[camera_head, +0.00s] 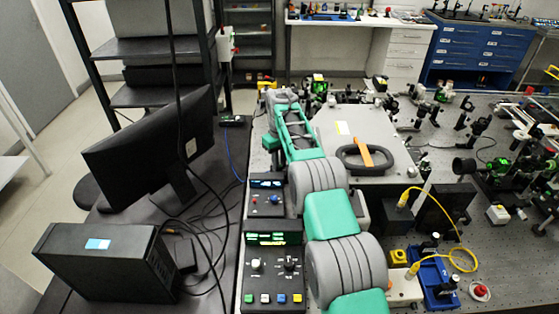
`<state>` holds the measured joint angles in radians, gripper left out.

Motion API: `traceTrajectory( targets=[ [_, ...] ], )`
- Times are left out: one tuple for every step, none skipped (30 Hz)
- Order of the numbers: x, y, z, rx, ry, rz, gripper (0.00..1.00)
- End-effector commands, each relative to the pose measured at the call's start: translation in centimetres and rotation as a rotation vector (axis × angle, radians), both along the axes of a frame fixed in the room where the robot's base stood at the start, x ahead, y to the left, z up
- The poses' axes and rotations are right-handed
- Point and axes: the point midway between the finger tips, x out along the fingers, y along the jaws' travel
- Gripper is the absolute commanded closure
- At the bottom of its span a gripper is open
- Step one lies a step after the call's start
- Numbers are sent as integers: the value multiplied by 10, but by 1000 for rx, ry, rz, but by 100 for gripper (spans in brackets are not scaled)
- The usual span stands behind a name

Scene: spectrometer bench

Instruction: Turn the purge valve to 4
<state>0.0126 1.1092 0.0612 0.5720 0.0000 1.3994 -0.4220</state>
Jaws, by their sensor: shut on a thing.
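My arm reaches from the bottom of the head view away across the bench. My gripper (281,95) is at its far end, small and partly covered by my own wrist. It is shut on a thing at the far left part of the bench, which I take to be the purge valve. The valve's knob, its numbers and its pointer cannot be made out from here. A small yellow part (266,85) shows just beyond and left of the gripper; I cannot tell whether it belongs to the valve.
A pale lid (345,125) with a black handle (352,161) lies right of my arm. Control boxes (268,283) stand left of it, beside a monitor (150,150) and a black computer case (105,262). Optics mounts (462,112) and a yellow fibre (462,240) crowd the right.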

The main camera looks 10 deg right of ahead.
Motion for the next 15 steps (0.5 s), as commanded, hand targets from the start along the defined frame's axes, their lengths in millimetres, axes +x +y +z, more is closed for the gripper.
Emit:
traceTrajectory(
  targets=[
    [0, 0, 1, 0, 1, -15, 100],
    [0, 0, 0, 0, 1, -25, 100],
    [0, 0, 0, 0, 1, -35, 100],
    [0, 0, 0, 0, 1, -41, 100],
    [0, 0, 0, 0, 1, -47, 100],
    [0, 0, 0, 0, 1, -54, 100],
    [0, 0, 0, 0, 1, -57, 100],
    [0, 0, 0, 0, 0, -60, 100],
    [0, 0, 0, 0, 0, -62, 100],
    [0, 0, 0, 0, 0, -63, 100],
    [0, 0, 0, 0, 0, -64, 100],
    [0, 0, 0, 0, 0, -65, 100],
    [0, 0, 0, 0, 0, -65, 100],
    [0, 0, 0, 0, 0, -65, 100],
    [0, 0, 0, 0, 0, -65, 100]
  ],
)
